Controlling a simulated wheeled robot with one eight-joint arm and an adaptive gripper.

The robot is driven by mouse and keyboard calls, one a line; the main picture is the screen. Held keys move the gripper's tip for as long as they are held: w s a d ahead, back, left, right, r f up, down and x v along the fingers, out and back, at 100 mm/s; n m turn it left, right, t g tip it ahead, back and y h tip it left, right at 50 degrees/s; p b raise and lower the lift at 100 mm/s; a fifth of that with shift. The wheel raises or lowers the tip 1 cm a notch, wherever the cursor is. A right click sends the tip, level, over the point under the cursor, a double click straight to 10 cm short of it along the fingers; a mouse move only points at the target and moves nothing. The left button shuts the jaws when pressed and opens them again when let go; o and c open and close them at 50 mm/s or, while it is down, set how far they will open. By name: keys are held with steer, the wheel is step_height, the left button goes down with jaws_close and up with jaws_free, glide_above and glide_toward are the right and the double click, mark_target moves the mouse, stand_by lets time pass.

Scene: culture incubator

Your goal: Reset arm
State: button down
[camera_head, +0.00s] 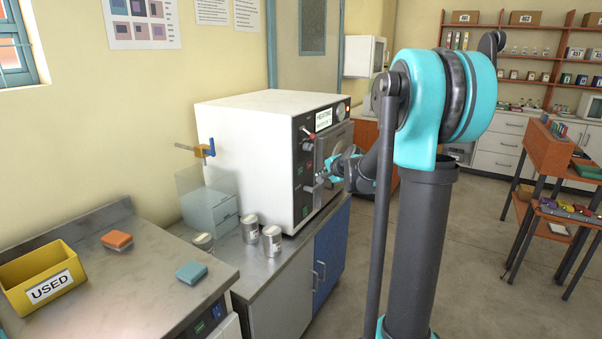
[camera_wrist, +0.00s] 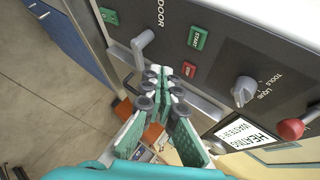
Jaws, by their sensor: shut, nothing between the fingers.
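My arm stands to the right of the white incubator (camera_head: 250,155) in the head view and reaches toward its front panel. My gripper (camera_head: 322,180) is close to that panel, partly hidden by my own arm. In the wrist view my gripper (camera_wrist: 165,75) is shut and empty. Its fingertips are near the door handle (camera_wrist: 143,40) and just below the green START button (camera_wrist: 198,37) and the red button (camera_wrist: 188,70). I cannot tell whether it touches the panel. A sign reading HEATING (camera_wrist: 245,135) shows in the wrist view.
Metal cans (camera_head: 271,241) stand on the bench before the incubator. A yellow USED bin (camera_head: 40,275) and two sponges, orange (camera_head: 117,239) and blue (camera_head: 191,271), lie on the left counter. An orange rack table (camera_head: 560,150) stands at right. The floor (camera_head: 490,250) between is free.

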steer(key=s+d+f+n+g+h, duration=0.1)
steer(key=s+f+n, duration=0.3)
steer(key=s, duration=0.9)
steer(key=s+f+n+g+h, duration=0.1)
steer(key=s+f+n+g, duration=0.2)
steer(key=s+f, duration=0.4)
steer(key=s+d+f+n+g+h, duration=0.1)
steer(key=s+f+n, duration=0.4)
steer(key=s, duration=1.5)
steer(key=shift+d+f+n+g+h, duration=0.35)
steer(key=shift+f+g+h, duration=0.25)
steer(key=shift+g, duration=0.3)
